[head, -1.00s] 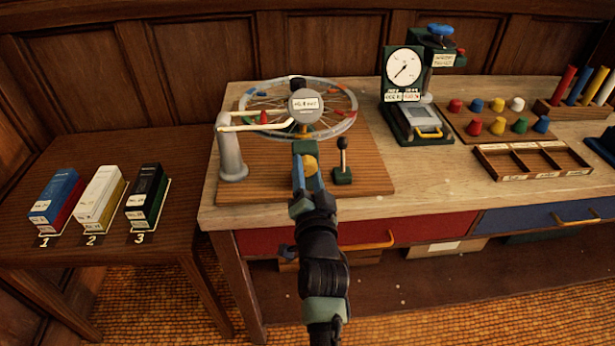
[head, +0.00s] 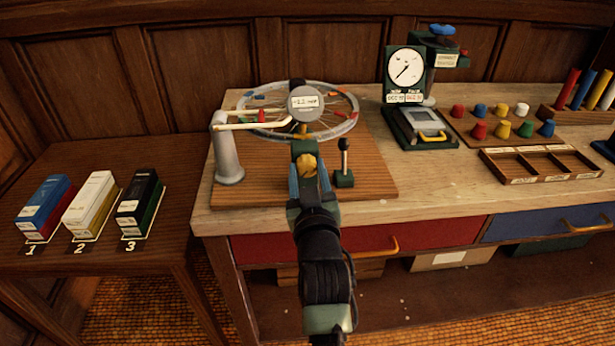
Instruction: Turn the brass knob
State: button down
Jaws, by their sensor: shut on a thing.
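The brass knob (head: 307,164) sits on a dark green post at the front of the wheel stand. My gripper (head: 308,178) reaches up from below, with its blue fingers on either side of the knob, shut on it. The fingertips are partly hidden by the knob and post. Behind the knob, a spoked wheel (head: 343,120) with coloured pieces on it lies nearly flat. Above the knob, a round grey gauge (head: 304,101) carries a small white readout that is hard to read.
A small lever (head: 344,166) on a green base stands close to the right of my gripper. A grey post (head: 228,152) with a pale arm stands left. A dial instrument (head: 405,70), coloured pegs and an empty divided tray (head: 540,165) are farther right. Three boxes stand on the left table.

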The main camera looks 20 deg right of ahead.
jog(key=n+b, duration=0.1)
jog(key=n, duration=0.5)
jog(key=shift+n, duration=0.4)
dwell(0.4)
jog(key=shift+c, duration=1.5)
grip_release()
jog(key=shift+s, duration=0.1)
jog(key=v, duration=1.2)
jog(key=shift+s, duration=0.4)
jog(key=shift+a, duration=0.1)
